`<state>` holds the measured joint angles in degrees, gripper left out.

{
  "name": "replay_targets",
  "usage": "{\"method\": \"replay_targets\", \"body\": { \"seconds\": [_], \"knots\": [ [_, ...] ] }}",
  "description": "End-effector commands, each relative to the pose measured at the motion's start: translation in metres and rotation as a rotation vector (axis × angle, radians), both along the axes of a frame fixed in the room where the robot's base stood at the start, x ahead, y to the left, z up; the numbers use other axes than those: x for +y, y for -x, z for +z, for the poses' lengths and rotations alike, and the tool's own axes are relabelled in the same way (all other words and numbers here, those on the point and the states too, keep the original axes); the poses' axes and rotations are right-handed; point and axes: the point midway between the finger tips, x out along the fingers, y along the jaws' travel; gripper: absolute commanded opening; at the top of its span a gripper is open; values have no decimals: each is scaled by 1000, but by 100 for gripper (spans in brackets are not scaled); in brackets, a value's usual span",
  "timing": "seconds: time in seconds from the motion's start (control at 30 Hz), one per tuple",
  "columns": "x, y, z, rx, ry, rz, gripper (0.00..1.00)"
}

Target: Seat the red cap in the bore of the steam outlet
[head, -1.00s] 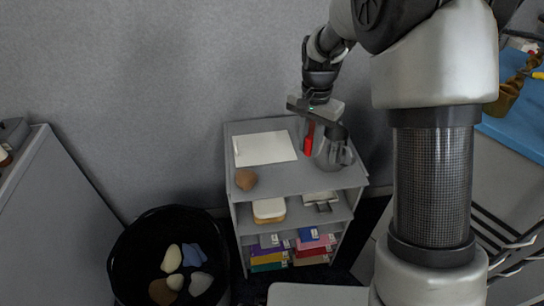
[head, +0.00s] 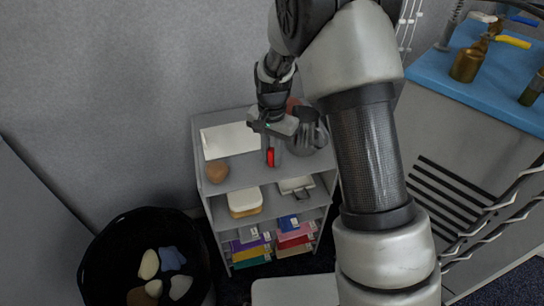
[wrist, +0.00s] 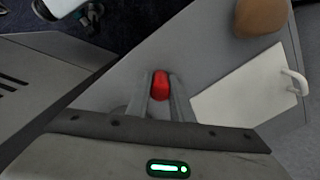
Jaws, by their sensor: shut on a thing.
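My gripper (head: 270,149) is shut on the red cap (head: 270,157), above the top of a grey shelf unit. In the wrist view the red cap (wrist: 160,84) sits between the two finger tips. Its lower part is hidden between the fingers. A grey jug-like thing (head: 306,138) stands on the shelf top to the right of the gripper, partly covered by it. I cannot make out a steam outlet or its bore in either view.
On the shelf top (head: 240,175) are a white board (head: 230,139) and a brown rounded thing (head: 217,172). A black bin (head: 100,250) stands at lower left. A blue-topped table (head: 510,95) with brown vessels is at right. My arm covers the middle.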

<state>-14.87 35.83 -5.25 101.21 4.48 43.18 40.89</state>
Motion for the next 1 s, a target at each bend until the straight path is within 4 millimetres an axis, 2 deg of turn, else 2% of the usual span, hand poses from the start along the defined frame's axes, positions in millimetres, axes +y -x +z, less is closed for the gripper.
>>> {"method": "replay_targets", "body": {
  "seconds": [0.27, 0.3, 0.4, 0.77, 0.87, 1.0],
  "knots": [
    [0, 0, -2, 0, 0, 0, 0],
    [0, 0, -2, 0, 0, 0, 22],
    [0, 0, -2, 0, 0, 0, 39],
    [0, 0, 4, -1, 0, 0, 39],
    [0, -1, 16, -3, -1, 1, 39],
    [1, -1, 45, -6, -1, 1, 39]
  ]
}}
